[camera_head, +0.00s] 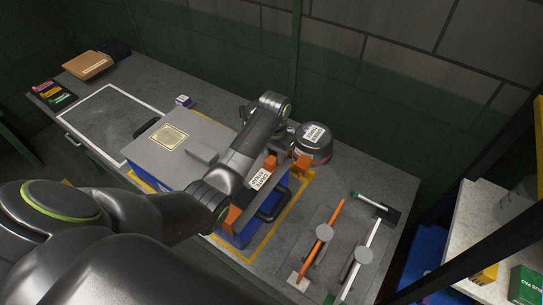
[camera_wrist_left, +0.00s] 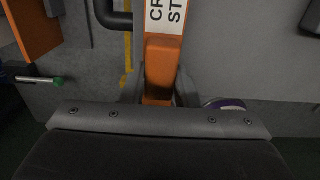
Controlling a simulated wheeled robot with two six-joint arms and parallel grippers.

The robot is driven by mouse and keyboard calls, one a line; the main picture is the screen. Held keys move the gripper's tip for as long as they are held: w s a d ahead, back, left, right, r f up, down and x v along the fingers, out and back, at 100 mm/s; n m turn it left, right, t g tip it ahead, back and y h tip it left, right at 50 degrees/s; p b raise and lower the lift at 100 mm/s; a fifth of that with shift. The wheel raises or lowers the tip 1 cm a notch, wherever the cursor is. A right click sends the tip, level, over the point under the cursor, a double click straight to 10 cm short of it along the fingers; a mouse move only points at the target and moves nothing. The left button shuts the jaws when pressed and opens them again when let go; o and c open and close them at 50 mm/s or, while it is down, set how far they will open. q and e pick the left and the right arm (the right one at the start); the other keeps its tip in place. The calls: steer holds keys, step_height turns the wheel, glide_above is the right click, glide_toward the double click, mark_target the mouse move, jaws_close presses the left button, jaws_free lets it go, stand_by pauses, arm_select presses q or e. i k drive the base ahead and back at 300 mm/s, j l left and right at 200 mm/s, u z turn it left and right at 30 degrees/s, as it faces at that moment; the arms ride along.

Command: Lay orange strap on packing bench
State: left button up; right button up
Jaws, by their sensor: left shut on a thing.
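The orange strap (camera_head: 236,216) is at the blue crate (camera_head: 236,238), with another orange part near its right end and a white label (camera_head: 262,179) between. In the left wrist view an orange part (camera_wrist_left: 160,70) of the strap, below the white label, is between the fingers. My left gripper (camera_wrist_left: 160,90) is shut on it. In the head view my left arm reaches over the crate and partly hides the gripper (camera_head: 270,163) and the strap. I cannot tell whether the strap touches the crate. The grey packing bench (camera_head: 350,175) lies beneath. My right gripper is out of view.
A grey lid (camera_head: 150,155) covers the crate's left part. A dark round labelled tin (camera_head: 313,145) stands behind the strap. A white-outlined area (camera_head: 105,120) at left is bare. A shelf (camera_head: 485,215) stands at far right.

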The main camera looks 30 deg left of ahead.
mark_target(141, 83)
steer(key=k+l, duration=0.1)
steer(key=l, duration=0.25)
steer(key=k+j+z, duration=0.1)
steer(key=j+z, duration=0.2)
steer(key=k+j+z, duration=0.1)
steer(key=j+z, duration=0.25)
steer(key=k+j+z, duration=0.15)
steer(key=j+z, duration=0.15)
steer(key=k+j+z, duration=0.2)
steer(key=k+z, duration=0.2)
steer(key=k+l+z, duration=0.2)
steer(key=k+l, duration=0.55)
steer(key=k+j+u, duration=0.25)
steer(key=u, duration=0.25)
steer(key=j+u, duration=1.05)
steer(key=j, duration=0.15)
steer(key=i+j+z, duration=0.1)
steer(key=j, duration=0.25)
steer(key=i+j, duration=0.25)
steer(key=i+j+z, duration=0.15)
steer(key=j, duration=0.3)
steer(key=i+j+z, duration=0.3)
steer(key=j, duration=0.45)
steer(key=j+z, duration=0.3)
steer(key=j, duration=0.45)
steer(key=i+j+z, duration=0.1)
steer(key=j+z, duration=0.2)
steer(key=j, duration=0.55)
